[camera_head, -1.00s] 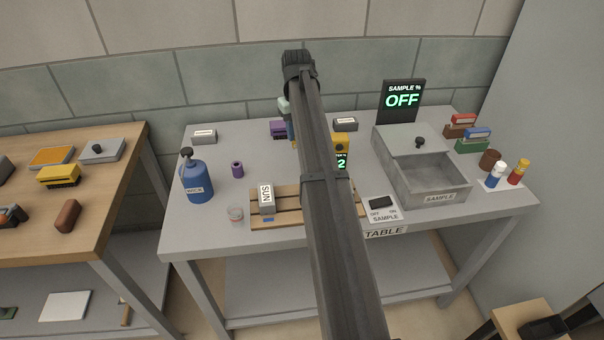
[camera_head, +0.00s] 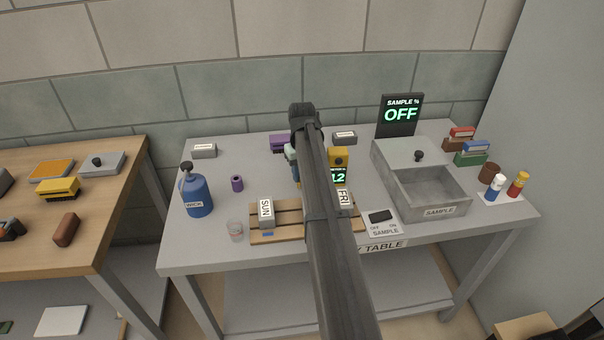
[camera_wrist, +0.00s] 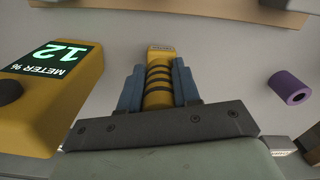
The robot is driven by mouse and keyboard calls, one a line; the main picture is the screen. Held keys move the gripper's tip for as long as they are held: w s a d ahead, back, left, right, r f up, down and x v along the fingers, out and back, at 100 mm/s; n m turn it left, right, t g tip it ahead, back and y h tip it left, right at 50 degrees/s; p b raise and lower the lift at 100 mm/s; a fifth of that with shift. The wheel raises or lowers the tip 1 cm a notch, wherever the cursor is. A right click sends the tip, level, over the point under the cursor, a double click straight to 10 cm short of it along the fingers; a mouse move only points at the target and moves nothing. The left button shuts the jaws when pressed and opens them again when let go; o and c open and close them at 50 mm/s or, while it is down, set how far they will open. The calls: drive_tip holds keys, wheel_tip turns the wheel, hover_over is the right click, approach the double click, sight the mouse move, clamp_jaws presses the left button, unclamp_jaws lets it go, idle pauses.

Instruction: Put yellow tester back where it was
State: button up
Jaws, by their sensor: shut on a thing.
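My gripper (camera_wrist: 158,90) is shut on a yellow, black-ringed handle (camera_wrist: 159,72), with a blue finger on each side; it seems to be the yellow tester. A pale label shows at its far end. In the head view my arm hides most of the gripper and the held piece. A yellow meter (camera_wrist: 58,95) with a lit display reading 12 stands beside the gripper, on the left of the wrist view. It shows just right of my arm in the head view (camera_head: 339,160). I cannot tell whether the two yellow pieces are joined.
A wooden pallet (camera_head: 290,233) bears grey blocks marked SUN (camera_head: 266,214) and FRI (camera_head: 344,199). A purple tube (camera_head: 237,184), blue bottle (camera_head: 197,195) and clear cup (camera_head: 235,231) stand left. A grey sample box (camera_head: 430,190), switch (camera_head: 383,222) and OFF display (camera_head: 401,114) are right.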

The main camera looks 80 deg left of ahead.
drive_tip(key=shift+f, duration=0.25)
drive_tip(key=shift+f, duration=0.1)
drive_tip(key=o, duration=0.9)
drive_tip(key=shift+o, duration=0.2)
wheel_tip(320, 180, up, 12)
drive_tip(key=shift+r, duration=0.15)
